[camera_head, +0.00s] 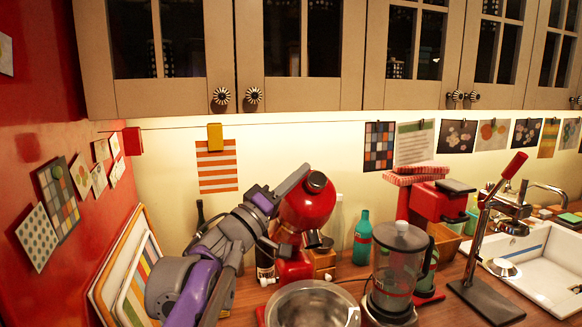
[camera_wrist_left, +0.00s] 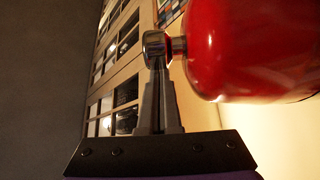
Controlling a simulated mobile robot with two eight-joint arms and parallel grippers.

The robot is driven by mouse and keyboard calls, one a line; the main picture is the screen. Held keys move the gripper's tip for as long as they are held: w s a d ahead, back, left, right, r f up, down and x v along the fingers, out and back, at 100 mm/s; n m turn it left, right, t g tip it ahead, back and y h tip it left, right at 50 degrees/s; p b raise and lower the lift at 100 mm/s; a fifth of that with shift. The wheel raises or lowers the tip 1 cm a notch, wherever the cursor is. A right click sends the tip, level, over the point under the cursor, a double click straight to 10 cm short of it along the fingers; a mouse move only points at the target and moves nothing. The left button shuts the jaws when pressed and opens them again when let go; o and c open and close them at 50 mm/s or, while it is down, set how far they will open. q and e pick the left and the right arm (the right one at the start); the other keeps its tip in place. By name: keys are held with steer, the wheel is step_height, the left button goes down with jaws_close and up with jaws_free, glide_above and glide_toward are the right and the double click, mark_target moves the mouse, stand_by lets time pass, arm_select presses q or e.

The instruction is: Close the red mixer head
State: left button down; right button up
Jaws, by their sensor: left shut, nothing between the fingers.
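The red mixer head (camera_head: 306,207) is tilted up above its red stand (camera_head: 293,270), behind a metal bowl (camera_head: 312,306). My left gripper (camera_head: 299,174) is at the upper left side of the head, with its fingers together and nothing between them. In the left wrist view the head (camera_wrist_left: 250,50) fills the upper right, with a chrome knob (camera_wrist_left: 156,43) on its end. The shut fingertips (camera_wrist_left: 157,66) are right at this knob; whether they touch it I cannot tell. My right gripper is not in view.
A blender (camera_head: 397,262) stands right of the bowl, with a teal bottle (camera_head: 362,240) behind it. A lever press (camera_head: 487,225) and a white sink (camera_head: 545,265) are further right. Framed boards (camera_head: 130,262) lean at the left wall. Cabinets (camera_head: 300,85) hang above.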

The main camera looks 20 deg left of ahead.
arm_select(q)
steer(key=shift+w+f, duration=0.1)
steer(key=shift+w, duration=0.1)
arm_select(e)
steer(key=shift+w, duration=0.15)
arm_select(q)
steer(key=shift+s, duration=0.15)
steer(key=shift+s+d+f, duration=0.15)
steer(key=shift+d+f, duration=0.05)
steer(key=s+d+f+m+g+h+b, duration=0.3)
steer(key=s+d+f+m+h+b, duration=0.1)
steer(key=f+m, duration=0.4)
steer(key=s+d+f+m+g+h+b, duration=0.3)
steer(key=s+f+m+h, duration=0.4)
steer(key=f, duration=0.6)
steer(key=shift+s+d+m+g+b, duration=0.3)
steer(key=shift+s+d+m+b, duration=0.3)
steer(key=shift+m+b, duration=0.65)
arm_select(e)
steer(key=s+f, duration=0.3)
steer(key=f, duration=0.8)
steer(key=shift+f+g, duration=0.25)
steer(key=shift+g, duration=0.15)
arm_select(q)
steer(key=shift+w+r, duration=0.1)
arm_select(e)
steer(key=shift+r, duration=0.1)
